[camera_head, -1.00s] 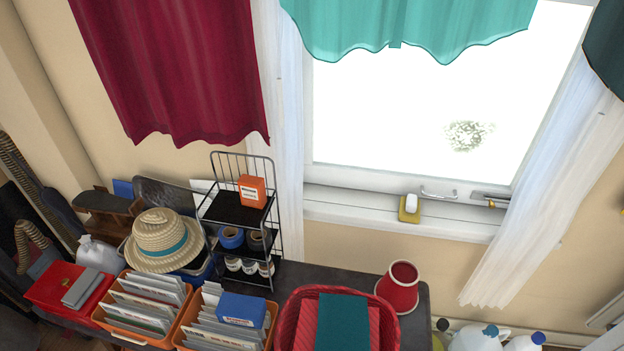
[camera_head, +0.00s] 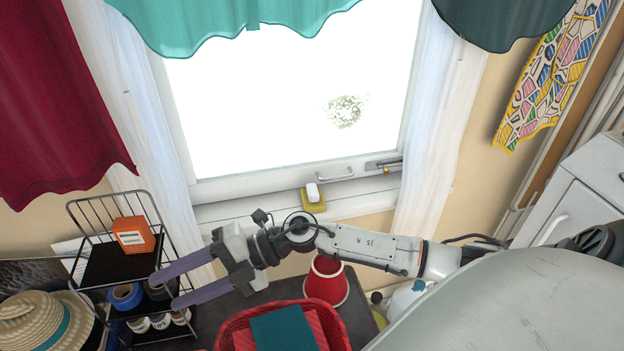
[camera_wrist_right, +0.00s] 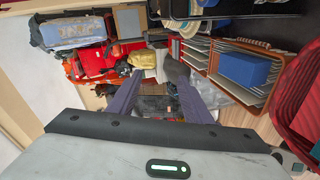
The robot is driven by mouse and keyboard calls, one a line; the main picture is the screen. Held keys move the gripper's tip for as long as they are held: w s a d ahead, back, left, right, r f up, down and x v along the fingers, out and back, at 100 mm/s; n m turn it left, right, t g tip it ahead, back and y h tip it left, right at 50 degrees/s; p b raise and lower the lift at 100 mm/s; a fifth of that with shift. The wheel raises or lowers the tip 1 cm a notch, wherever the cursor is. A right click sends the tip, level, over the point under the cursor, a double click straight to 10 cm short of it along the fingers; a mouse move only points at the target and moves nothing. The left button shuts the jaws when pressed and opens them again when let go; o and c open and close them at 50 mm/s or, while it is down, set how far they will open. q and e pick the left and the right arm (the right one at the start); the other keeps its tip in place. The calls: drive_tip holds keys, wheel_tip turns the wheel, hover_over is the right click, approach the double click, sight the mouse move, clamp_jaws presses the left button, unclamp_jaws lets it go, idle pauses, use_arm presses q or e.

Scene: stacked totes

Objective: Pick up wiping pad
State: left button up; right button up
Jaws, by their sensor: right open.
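A small yellow pad (camera_head: 314,207) with a white rounded block (camera_head: 312,192) against it sits on the window sill; I take this to be the wiping pad. My right gripper (camera_head: 163,290) reaches in from the right, below the sill. Its two purple fingers are apart and empty, pointing left toward the wire rack, well to the left of and below the pad. The right wrist view shows the same open fingers (camera_wrist_right: 155,88) over clutter, and I do not make out the pad there. My left gripper is not in view.
A black wire rack (camera_head: 110,262) with an orange box (camera_head: 134,236) stands close to the fingertips. A red cone-shaped pot (camera_head: 326,282) and a red basket (camera_head: 334,318) are below the right arm. Curtains hang at both sides of the window (camera_head: 280,100).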

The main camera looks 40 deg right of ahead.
drive_tip(key=w+d+f+n+g+h+b, duration=0.1)
drive_tip(key=w+d+f+n+h, duration=0.15)
drive_tip(key=d, duration=0.25)
drive_tip(key=w+d+f+n+g+h, duration=0.1)
drive_tip(key=d+f+h, duration=0.15)
drive_tip(key=d, duration=0.35)
drive_tip(key=m+h+b, duration=0.2)
drive_tip(key=m+h, duration=0.1)
drive_tip(key=h, duration=0.8)
approach(313, 189)
drive_tip(key=f, duration=0.1)
drive_tip(key=w+f, duration=0.1)
drive_tip(key=shift+w+d+f+g, duration=0.15)
drive_tip(key=shift+d+f+g, duration=0.15)
drive_tip(key=shift+x, duration=2.75)
drive_tip(key=shift+w+r, duration=0.1)
drive_tip(key=shift+a, duration=0.1)
drive_tip(key=shift+c, duration=0.4)
drive_tip(key=c, duration=1.1)
